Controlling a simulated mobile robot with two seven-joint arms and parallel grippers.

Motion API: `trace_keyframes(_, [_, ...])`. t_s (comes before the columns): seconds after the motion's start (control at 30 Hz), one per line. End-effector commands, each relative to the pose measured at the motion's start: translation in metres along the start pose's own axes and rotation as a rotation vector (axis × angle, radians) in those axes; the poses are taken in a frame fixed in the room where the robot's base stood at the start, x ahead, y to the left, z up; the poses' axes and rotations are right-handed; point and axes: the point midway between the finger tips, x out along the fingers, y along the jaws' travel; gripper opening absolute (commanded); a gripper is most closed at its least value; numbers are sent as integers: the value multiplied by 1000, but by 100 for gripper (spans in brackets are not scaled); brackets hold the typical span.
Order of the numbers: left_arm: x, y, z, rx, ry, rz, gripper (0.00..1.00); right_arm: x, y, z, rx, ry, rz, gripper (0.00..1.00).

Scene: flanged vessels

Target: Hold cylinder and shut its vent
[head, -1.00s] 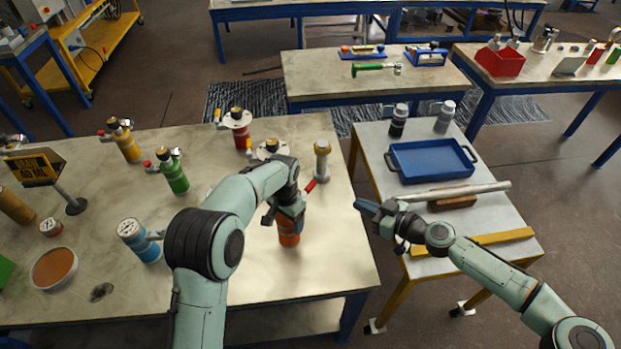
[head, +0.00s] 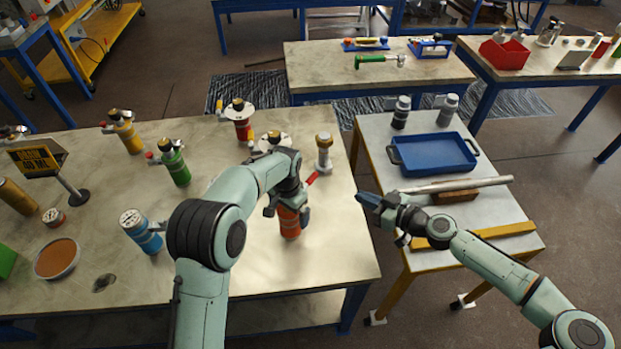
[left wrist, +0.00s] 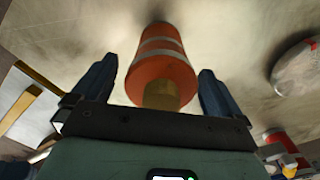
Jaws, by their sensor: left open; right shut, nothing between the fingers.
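An orange cylinder (head: 289,222) with pale bands stands on the near right part of the pale table. My left gripper (head: 287,212) is open just above it, with one finger on each side in the head view. In the left wrist view the orange cylinder (left wrist: 160,65) shows its brass top (left wrist: 161,96) between the spread fingers, apart from both. A red lever (head: 312,178) sticks out right of my left wrist; its mount is hidden. I cannot tell the vent's state. My right gripper (head: 366,199) is shut and empty, between the table and the side cart.
A grey cylinder with a brass top (head: 324,152) stands behind the left gripper. Red (head: 241,122), green (head: 177,166), yellow (head: 127,136) and blue (head: 142,232) vessels stand leftward. A blue tray (head: 438,152) and a long bar (head: 460,185) lie on the side cart. The table's front right is bare.

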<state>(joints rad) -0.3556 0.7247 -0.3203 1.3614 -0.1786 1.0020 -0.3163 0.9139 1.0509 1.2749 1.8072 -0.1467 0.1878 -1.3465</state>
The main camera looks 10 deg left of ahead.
Motion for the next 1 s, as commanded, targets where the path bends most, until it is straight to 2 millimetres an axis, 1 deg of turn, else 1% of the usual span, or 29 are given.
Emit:
trace_keyframes(0.07, [-4, 0, 0, 0, 2, -1, 100, 0, 0, 0, 0, 0, 0, 0])
trace_keyframes(0.17, [-16, 0, -1, 0, 4, -1, 100, 0, 0, 0, 0, 0, 0, 0])
trace_keyframes(0.27, [-35, 0, -1, -1, 6, -2, 100, 0, 0, 0, 0, 0, 0, 0])
trace_keyframes(0.4, [-66, 0, -1, -1, 6, -1, 100, 0, 0, 0, 0, 0, 0, 0])
trace_keyframes(0.6, [-102, 0, -1, 0, 4, -1, 100, 0, 0, 0, 0, 0, 0, 0])
trace_keyframes(0.7, [-113, 0, -1, 0, 2, -1, 100, 0, 0, 0, 0, 0, 0, 0])
trace_keyframes(0.8, [-118, 0, 0, 0, 1, 0, 100, 0, 0, 0, 0, 0, 0, 0])
trace_keyframes(1.0, [-120, 0, 0, 1, 0, 0, 100, 0, 0, 0, 0, 0, 0, 0])
